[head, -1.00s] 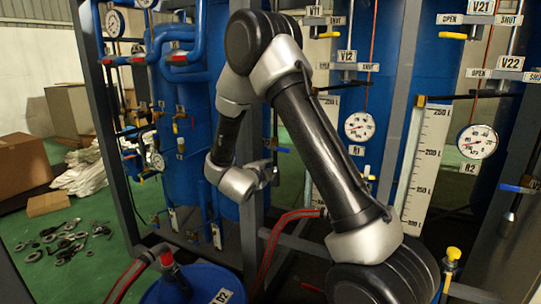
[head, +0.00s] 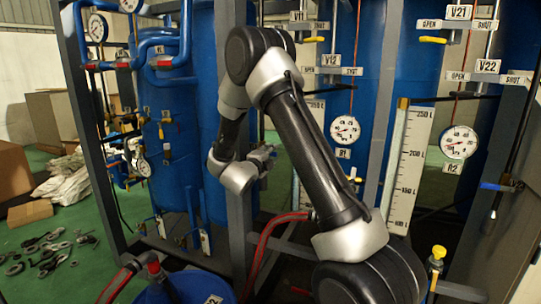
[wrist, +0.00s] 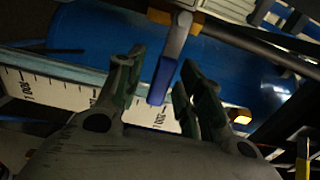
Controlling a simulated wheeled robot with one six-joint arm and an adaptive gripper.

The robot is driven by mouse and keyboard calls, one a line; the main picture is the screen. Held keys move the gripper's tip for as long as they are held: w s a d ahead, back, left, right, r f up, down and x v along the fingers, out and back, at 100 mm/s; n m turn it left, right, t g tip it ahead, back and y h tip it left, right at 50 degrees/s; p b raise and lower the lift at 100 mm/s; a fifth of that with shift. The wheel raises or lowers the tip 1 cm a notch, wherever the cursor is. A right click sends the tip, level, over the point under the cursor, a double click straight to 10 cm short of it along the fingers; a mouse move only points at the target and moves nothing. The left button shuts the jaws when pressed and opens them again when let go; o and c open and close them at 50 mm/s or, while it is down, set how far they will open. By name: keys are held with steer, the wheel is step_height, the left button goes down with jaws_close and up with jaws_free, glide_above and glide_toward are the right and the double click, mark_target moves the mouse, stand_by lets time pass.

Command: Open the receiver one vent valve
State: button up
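In the wrist view, a blue lever handle (wrist: 160,80) with a yellow-orange upper part lies between the two fingers of my gripper (wrist: 161,66). The fingers stand apart, with visible gaps beside the lever. In the head view, my gripper (head: 263,155) is small and partly hidden by my own arm, left of the R1 gauge (head: 345,130). Labels V11 (head: 298,15) and V12 (head: 331,60) sit on the receiver one panel above it. A yellow handle (head: 313,39) shows between these labels. I cannot tell which label belongs to the lever at my fingers.
Receiver two's V21 (head: 459,12), V22 (head: 487,66) and R2 gauge (head: 459,142) are at the right. A level scale (head: 408,165) stands between the gauges. Frame posts, a red hose (head: 262,245) and a blue drum (head: 205,287) crowd the lower area.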

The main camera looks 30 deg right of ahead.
jaws_close()
